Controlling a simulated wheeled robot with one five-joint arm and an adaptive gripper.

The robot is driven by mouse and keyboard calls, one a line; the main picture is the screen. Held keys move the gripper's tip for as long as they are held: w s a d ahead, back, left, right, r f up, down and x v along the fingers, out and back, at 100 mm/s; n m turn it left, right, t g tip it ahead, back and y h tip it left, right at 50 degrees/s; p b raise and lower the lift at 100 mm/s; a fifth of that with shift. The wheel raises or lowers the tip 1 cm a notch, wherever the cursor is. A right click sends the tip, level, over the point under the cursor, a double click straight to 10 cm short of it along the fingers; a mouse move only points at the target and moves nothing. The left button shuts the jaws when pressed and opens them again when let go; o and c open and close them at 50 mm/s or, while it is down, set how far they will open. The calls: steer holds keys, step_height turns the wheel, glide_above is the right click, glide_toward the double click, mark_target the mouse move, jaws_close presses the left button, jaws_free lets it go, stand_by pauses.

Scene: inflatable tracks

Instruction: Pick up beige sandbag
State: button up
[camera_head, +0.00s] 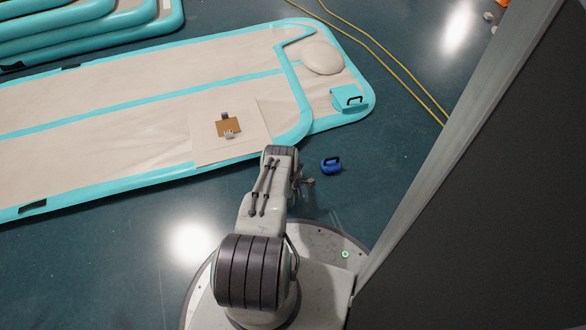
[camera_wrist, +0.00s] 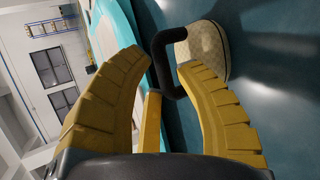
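In the wrist view, the beige sandbag (camera_wrist: 208,50) with a black loop handle (camera_wrist: 163,50) is just ahead of my gripper. The picture is turned sideways, and the handle is on the bag's left side there. In the head view, my gripper (camera_head: 306,183) is small and partly hidden by my arm, low beside the inflatable track. I cannot make out the beige sandbag there.
A blue handled bag (camera_head: 331,166) is on the floor right of my gripper. A teal bag (camera_head: 346,98) and a beige round cushion (camera_head: 322,58) lie on the track (camera_head: 100,155). A dark panel (camera_head: 500,210) stands close at right. Yellow cables (camera_head: 400,75) cross the floor.

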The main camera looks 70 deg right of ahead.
steer(key=shift+o, duration=0.2)
jaws_close()
stand_by(0.4)
steer(key=shift+r, duration=0.1)
